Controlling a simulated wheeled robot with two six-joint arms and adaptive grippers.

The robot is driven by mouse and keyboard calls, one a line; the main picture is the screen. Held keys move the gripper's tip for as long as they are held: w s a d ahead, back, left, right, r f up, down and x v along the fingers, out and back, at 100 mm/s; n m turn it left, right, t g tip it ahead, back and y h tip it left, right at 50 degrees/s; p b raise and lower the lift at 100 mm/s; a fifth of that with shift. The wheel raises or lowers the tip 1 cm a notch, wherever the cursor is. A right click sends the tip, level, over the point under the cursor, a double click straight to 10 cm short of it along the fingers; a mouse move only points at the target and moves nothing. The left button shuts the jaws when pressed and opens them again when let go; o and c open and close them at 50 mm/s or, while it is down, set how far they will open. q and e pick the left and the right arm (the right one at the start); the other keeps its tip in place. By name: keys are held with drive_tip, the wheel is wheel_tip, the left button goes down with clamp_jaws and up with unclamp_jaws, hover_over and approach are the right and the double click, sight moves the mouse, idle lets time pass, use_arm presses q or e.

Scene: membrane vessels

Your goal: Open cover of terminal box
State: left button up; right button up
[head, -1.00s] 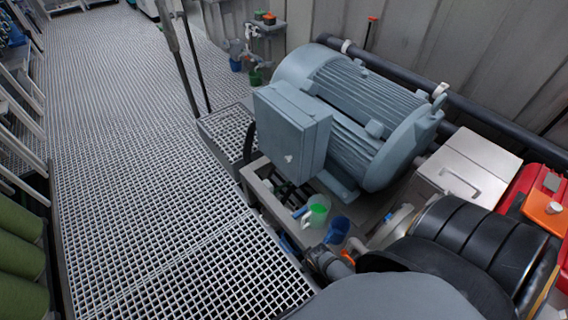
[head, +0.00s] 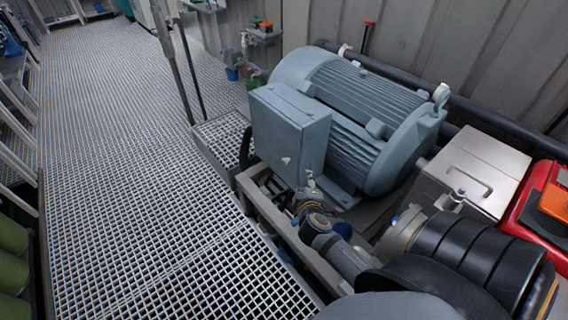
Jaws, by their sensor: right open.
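The terminal box (head: 285,128) is a grey-blue square box on the near left side of the large ribbed motor (head: 368,105). Its cover looks closed, with a small pale mark low on its front face. My right gripper (head: 303,190) is just below the box's lower right corner, near the motor's foot. It is open, small and dark in the head view, and appears apart from the box; I cannot tell whether a fingertip touches it. My right arm comes in from the bottom right. My left gripper is not in view.
A metal frame (head: 268,222) runs under the motor. A light grey case with a handle (head: 478,170) and a red box (head: 530,218) stand at the right. A dark pipe (head: 500,125) runs behind. The grating walkway (head: 150,190) at the left is clear.

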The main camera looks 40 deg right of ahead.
sight(285, 164)
drive_tip(key=w+f+n+t+y, duration=0.1)
drive_tip(key=w+n, duration=0.1)
drive_tip(key=w, duration=0.2)
drive_tip(key=w+d+f+n+t+y, duration=0.1)
drive_tip(key=w+n, duration=0.2)
drive_tip(key=w, duration=0.2)
drive_tip(key=w+f+n+t, duration=0.1)
drive_tip(key=w+n, duration=0.1)
drive_tip(key=w, duration=0.3)
drive_tip(key=shift+w+d+n+t+y, duration=0.15)
drive_tip(key=shift+n+t+y, duration=0.25)
drive_tip(key=shift+r, duration=0.1)
clamp_jaws()
